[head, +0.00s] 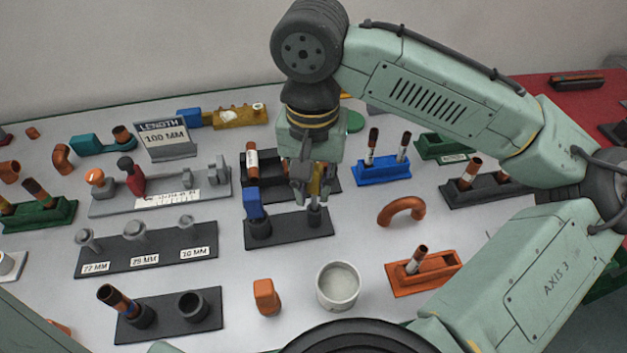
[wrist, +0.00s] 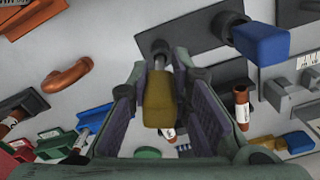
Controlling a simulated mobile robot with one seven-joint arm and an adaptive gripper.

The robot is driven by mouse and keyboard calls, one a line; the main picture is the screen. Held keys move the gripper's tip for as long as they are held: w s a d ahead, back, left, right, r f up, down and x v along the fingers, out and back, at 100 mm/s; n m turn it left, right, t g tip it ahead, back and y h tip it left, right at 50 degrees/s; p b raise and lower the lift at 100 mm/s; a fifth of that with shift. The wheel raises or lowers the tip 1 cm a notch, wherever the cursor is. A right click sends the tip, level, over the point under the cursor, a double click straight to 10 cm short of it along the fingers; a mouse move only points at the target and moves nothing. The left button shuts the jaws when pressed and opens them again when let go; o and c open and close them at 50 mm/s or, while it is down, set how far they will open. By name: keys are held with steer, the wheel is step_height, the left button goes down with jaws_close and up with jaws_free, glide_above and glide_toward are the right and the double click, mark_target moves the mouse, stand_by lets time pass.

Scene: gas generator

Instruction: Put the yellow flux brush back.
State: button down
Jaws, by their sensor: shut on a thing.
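The yellow flux brush (wrist: 158,98) is between the fingers of my gripper (wrist: 165,77) in the wrist view. A little of its yellow handle (head: 317,181) shows in the head view, partly hidden by the fingers. My gripper (head: 312,187) is shut on the brush and points down over the right cup (head: 314,217) of a black two-cup holder (head: 288,232). The brush's metal shaft reaches toward that cup; I cannot tell how far it is inside. The blue brush (head: 254,204) stands in the left cup and also shows in the wrist view (wrist: 262,43).
A black holder with a copper-tipped tube (head: 252,163) stands just behind. A blue holder (head: 383,170) is to the right, with a copper elbow (head: 402,209) in front of it. A white pot (head: 338,286) and an orange block (head: 266,297) stand nearer the front.

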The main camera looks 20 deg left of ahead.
steer(key=shift+f+b, duration=0.6)
steer(key=shift+f, duration=0.5)
steer(key=c, duration=1.4)
jaws_free()
steer(key=shift+r, duration=0.1)
step_height(320, 180, up, 12)
steer(key=shift+f, duration=0.1)
